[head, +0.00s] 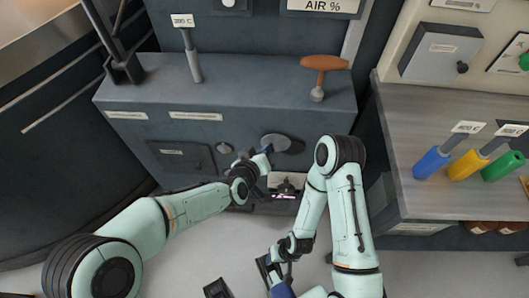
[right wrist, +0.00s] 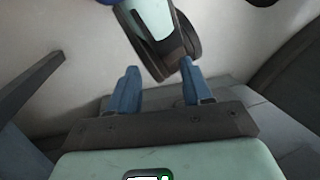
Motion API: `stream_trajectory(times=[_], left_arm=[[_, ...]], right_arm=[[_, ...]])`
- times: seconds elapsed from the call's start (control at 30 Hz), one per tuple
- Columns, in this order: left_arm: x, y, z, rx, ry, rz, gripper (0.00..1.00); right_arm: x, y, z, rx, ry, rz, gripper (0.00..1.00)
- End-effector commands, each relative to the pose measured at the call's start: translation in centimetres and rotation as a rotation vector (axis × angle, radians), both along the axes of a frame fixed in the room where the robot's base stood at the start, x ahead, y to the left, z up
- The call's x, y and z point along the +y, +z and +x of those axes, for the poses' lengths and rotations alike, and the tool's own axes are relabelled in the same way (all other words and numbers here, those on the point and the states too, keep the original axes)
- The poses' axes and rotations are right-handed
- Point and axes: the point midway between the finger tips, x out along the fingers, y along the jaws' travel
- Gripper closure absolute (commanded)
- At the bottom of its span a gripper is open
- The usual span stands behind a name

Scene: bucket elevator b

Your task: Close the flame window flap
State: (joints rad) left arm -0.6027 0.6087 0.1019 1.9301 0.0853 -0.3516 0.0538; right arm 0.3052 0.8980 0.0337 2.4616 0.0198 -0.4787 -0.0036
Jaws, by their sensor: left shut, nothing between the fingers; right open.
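A grey round disc, which looks like the flame window flap (head: 283,143), sits on the lower front of the dark cabinet in the head view. My left gripper (head: 265,153) is shut and empty, with its fingertips at the lower left edge of the disc. Whether they touch it is unclear. The window opening itself cannot be made out. My right gripper (right wrist: 158,78) is open and empty in the right wrist view, with its two blue fingers apart. It is low, away from the flap.
The cabinet (head: 240,100) carries a grey lever (head: 193,65) and an orange-handled lever (head: 323,64) on top. A small round knob (head: 224,148) is left of the disc. At right, a bench (head: 420,130) holds blue, yellow and green handles.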

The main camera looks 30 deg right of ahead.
Motion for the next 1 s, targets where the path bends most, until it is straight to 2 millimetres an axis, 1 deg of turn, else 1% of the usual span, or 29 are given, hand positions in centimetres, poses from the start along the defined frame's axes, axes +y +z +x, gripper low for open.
stream_trajectory(times=[0.03, 0.1, 0.3, 0.5, 0.57, 0.7, 1.0], left_arm=[[0.2, -1.1, 0.2, 0.021, 0.004, -0.029, 1.0], [0.2, -1.4, 0.2, 0.045, 0.004, -0.068, 1.0], [-0.1, -2.2, 0.0, 0.047, -0.001, -0.079, 1.0], [-0.4, -3.5, -0.3, 0.049, -0.001, -0.076, 1.0], [-0.6, -3.9, -0.3, 0.049, -0.001, -0.076, 1.0], [-1.0, -4.9, -0.6, 0.049, -0.001, -0.076, 1.0], [-2.3, -6.6, -1.4, 0.048, -0.002, -0.076, 1.0]], right_arm=[[-0.7, -1.8, 1.4, -0.033, -0.016, -0.018, 0.51], [-1.4, -2.8, 2.8, -0.072, -0.032, -0.036, 0.51], [-3.1, -5.0, 6.2, -0.162, -0.069, -0.08, 0.51], [-4.2, -6.1, 8.2, -0.214, -0.09, -0.106, 0.51], [-4.3, -6.3, 8.4, -0.219, -0.092, -0.11, 0.51], [-4.3, -7.1, 7.3, -0.183, -0.09, -0.108, 0.51], [-4.5, -7.9, 6.3, -0.151, -0.09, -0.108, 0.51]])
